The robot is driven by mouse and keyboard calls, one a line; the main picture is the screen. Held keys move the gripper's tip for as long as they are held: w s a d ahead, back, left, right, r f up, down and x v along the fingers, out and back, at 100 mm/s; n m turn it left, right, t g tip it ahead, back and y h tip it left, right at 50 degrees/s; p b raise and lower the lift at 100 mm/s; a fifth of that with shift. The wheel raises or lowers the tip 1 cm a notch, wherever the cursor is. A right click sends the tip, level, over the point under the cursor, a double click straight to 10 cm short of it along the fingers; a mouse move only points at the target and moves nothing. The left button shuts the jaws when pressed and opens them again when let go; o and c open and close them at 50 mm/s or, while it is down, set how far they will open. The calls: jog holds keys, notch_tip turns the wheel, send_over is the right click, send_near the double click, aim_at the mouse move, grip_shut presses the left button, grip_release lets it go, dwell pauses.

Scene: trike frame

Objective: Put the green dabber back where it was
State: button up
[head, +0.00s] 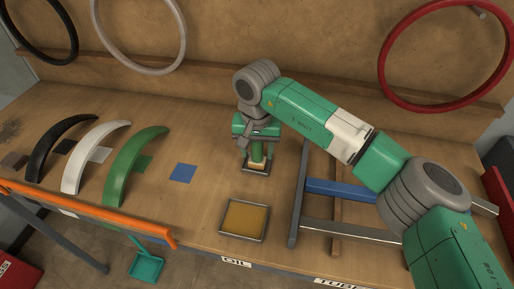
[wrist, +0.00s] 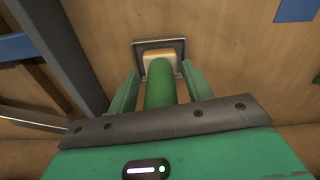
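The green dabber has a green handle (wrist: 161,88) and a pale block-shaped head (head: 257,163). It stands about upright on a small grey-rimmed square tray (head: 247,171), which also shows in the wrist view (wrist: 139,52). My gripper (head: 256,153) is directly above the tray, pointing down. In the wrist view, its two green fingers (wrist: 160,78) stand on either side of the handle, with a narrow visible gap on each side. The gripper looks open around the handle. The lower faces of the head are hidden.
A larger amber-filled tray (head: 243,236) is at the front edge. A frame with a blue bar (head: 340,189) and grey rails stands right of my gripper. Black, white and green fenders (head: 133,160) lie left, beyond a blue square (head: 183,173). Bare table lies between.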

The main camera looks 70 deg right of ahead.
notch_tip(320, 180, up, 12)
jog(key=shift+a+r+b, duration=0.1)
jog(key=shift+r+b, duration=0.1)
jog(key=shift+b, duration=0.5)
